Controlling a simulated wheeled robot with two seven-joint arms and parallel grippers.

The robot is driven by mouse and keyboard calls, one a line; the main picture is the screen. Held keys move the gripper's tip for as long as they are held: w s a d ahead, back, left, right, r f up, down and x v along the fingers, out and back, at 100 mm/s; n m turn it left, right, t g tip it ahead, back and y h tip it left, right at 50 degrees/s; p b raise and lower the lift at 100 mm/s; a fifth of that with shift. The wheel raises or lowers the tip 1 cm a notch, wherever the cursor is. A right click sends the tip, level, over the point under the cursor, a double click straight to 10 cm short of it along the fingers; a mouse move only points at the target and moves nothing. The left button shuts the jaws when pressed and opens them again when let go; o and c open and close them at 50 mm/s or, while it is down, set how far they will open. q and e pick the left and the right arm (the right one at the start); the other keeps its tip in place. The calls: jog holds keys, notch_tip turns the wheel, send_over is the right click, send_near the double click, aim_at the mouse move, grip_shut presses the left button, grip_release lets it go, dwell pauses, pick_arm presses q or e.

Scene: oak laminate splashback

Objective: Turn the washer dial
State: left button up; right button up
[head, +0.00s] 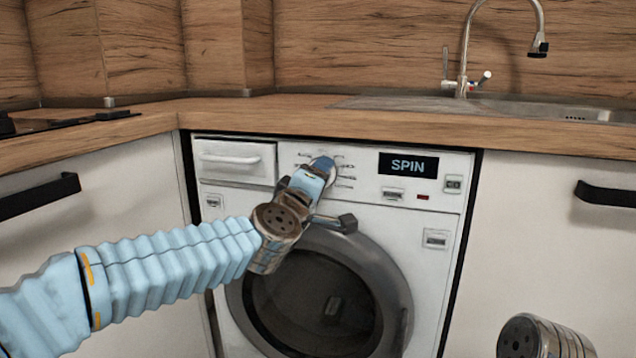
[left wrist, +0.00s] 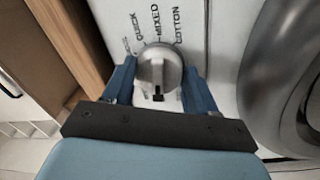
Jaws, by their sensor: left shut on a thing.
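The washer (head: 455,215) is white with a round door and stands under the counter. Its display (head: 408,164) reads "SPIN". My left gripper (head: 321,166) reaches the control panel and covers the dial in the head view. In the left wrist view the silver dial (left wrist: 158,68) sits between the two blue fingers of my left gripper (left wrist: 157,82), which are shut on its sides. A dark mark on the dial points toward the gripper's palm. The labels QUICK, MIXED and COTTON show on the panel beyond the dial. My right gripper is out of view; only part of my right arm shows at the lower right.
A detergent drawer (head: 234,161) is left of the dial, closed. The wooden counter (head: 250,112) juts above the panel. The door (head: 318,300) is closed below my left wrist. White cabinets with black handles (head: 606,194) flank the washer. A sink tap (head: 465,60) stands behind.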

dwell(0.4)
pick_arm(q)
jog(key=o, duration=1.1)
jog(key=shift+c, duration=0.2)
jog(key=v, duration=1.3)
jog(key=shift+s, duration=0.4)
